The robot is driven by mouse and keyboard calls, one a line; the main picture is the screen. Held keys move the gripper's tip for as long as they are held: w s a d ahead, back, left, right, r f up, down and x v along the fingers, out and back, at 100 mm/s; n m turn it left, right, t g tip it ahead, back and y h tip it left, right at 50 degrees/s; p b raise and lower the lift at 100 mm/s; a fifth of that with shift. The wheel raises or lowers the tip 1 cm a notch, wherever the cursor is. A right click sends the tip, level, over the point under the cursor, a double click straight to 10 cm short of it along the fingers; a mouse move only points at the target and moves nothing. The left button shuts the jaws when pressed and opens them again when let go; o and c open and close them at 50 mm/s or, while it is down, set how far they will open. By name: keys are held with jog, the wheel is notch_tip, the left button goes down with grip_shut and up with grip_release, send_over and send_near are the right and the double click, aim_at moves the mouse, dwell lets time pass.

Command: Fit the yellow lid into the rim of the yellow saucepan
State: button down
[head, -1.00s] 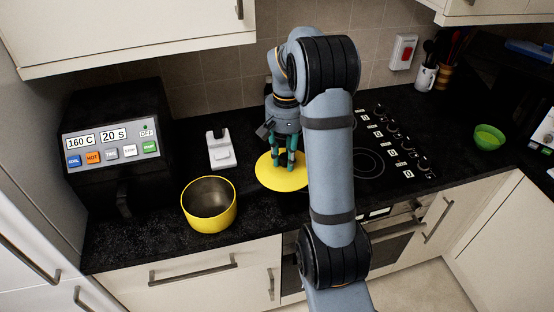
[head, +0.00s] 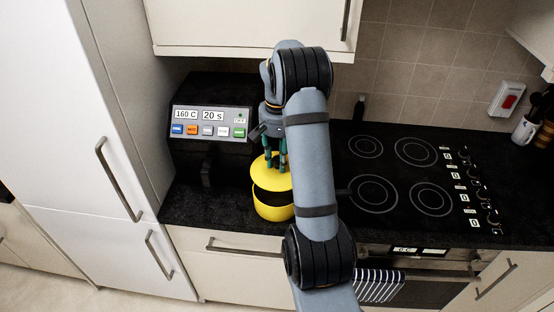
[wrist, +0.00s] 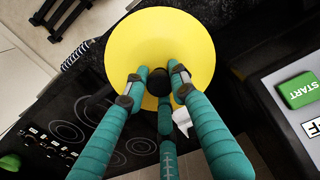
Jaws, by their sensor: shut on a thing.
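The yellow lid (head: 268,175) is held in my gripper (head: 277,163), whose teal fingers are shut on its dark knob (wrist: 183,92). The yellow saucepan (head: 274,211) stands on the black counter, directly below the lid in the head view. A dark gap shows between the lid and the saucepan at the front, so the lid looks raised or tilted over the rim. The lid (wrist: 160,45) fills the upper middle of the wrist view and hides the saucepan there. My arm covers the right side of the saucepan in the head view.
A black machine with a button panel (head: 211,122) stands close behind and left of the saucepan. The hob (head: 400,180) lies to the right of my arm. Wall cupboards (head: 255,22) hang above. Bare counter (head: 205,208) shows left of the saucepan.

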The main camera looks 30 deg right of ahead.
aim_at(277, 158)
jog(key=shift+a+f+b, duration=0.1)
jog(key=shift+f+b, duration=2.45)
jog(key=shift+f, duration=0.4)
jog(key=shift+f+b, duration=0.95)
jog(key=shift+f, duration=0.05)
jog(key=c, duration=1.4)
grip_release()
jog(key=shift+o, duration=0.2)
notch_tip(277, 158, up, 12)
jog(key=shift+r, duration=0.1)
